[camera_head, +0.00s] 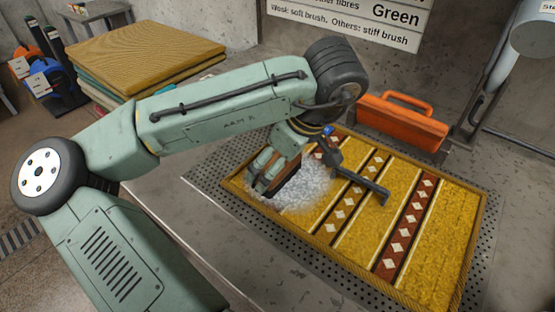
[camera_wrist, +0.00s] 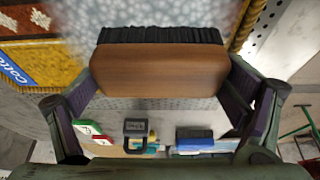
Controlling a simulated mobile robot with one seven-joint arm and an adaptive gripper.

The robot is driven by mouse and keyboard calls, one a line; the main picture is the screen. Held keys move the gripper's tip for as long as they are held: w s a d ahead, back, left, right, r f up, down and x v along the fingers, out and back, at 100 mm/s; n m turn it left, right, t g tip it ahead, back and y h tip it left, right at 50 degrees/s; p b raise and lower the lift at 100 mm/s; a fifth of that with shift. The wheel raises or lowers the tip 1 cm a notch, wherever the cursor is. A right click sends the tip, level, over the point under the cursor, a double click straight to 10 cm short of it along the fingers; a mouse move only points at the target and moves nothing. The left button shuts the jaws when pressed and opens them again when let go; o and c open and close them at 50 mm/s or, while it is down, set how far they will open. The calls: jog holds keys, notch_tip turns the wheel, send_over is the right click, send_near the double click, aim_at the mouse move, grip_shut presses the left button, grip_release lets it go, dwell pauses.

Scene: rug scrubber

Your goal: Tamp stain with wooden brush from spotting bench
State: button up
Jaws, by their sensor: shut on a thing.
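My gripper (camera_head: 270,178) is over the left end of a yellow rug (camera_head: 455,225) with brown diamond-patterned stripes. It is shut on a wooden brush (camera_wrist: 160,72), a brown block with black bristles (camera_wrist: 160,35) on its far side. In the head view the brush (camera_head: 286,190) is partly hidden by the fingers. A pale, foamy-looking patch (camera_head: 310,190) covers the rug around and beside the brush. I cannot tell whether the bristles touch it. A stain under the patch cannot be made out. A blue label reading "Cotto…" (camera_wrist: 15,72) lies by the rug in the wrist view.
A dark T-shaped bar (camera_head: 360,180) reaches across the rug. An orange case (camera_head: 400,122) stands behind it. The rug lies on a perforated bench panel (camera_head: 205,175). A wall sign (camera_head: 350,20) reads "Wool: soft brush. Others: stiff brush". Folded rugs (camera_head: 150,45) are stacked at left.

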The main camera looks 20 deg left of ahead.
jog(key=shift+s, duration=0.1)
notch_tip(320, 180, up, 5)
jog(key=p, duration=0.4)
jog(key=shift+f, duration=0.1)
jog(key=shift+r, duration=1.05)
